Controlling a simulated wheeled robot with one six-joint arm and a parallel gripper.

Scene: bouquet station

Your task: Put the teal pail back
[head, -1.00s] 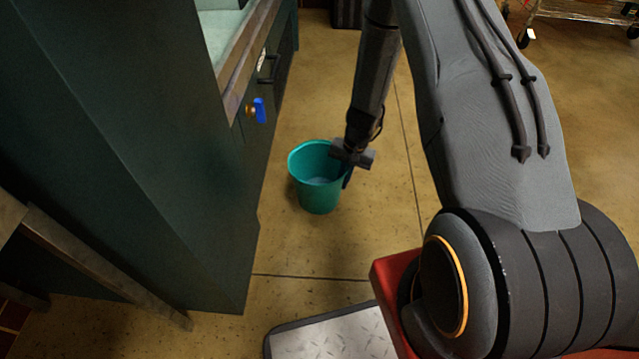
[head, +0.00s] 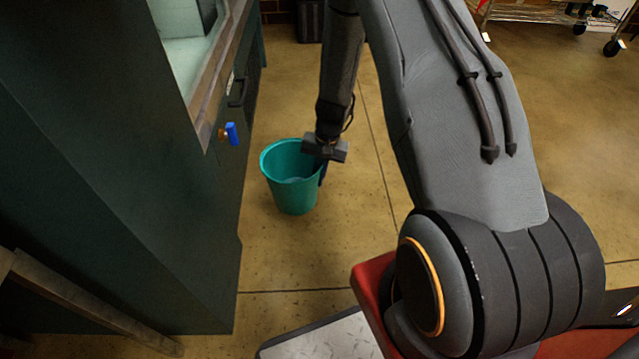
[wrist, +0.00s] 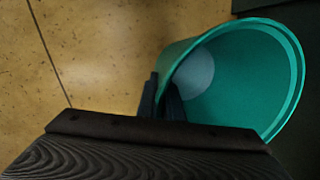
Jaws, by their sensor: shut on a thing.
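The teal pail (head: 294,196) is upright at the floor beside the dark green cabinet in the head view. I cannot tell whether its base touches the floor. My gripper (head: 322,166) is shut on the right side of its rim. In the wrist view the pail (wrist: 247,85) shows from above, with a pale grey round patch inside it that looks like its bottom or some water. The fingers (wrist: 162,100) straddle the pail's wall there, one inside and one outside.
A wooden leg (head: 95,300) slants at the lower left. A wheeled rack (head: 555,14) is at the upper right.

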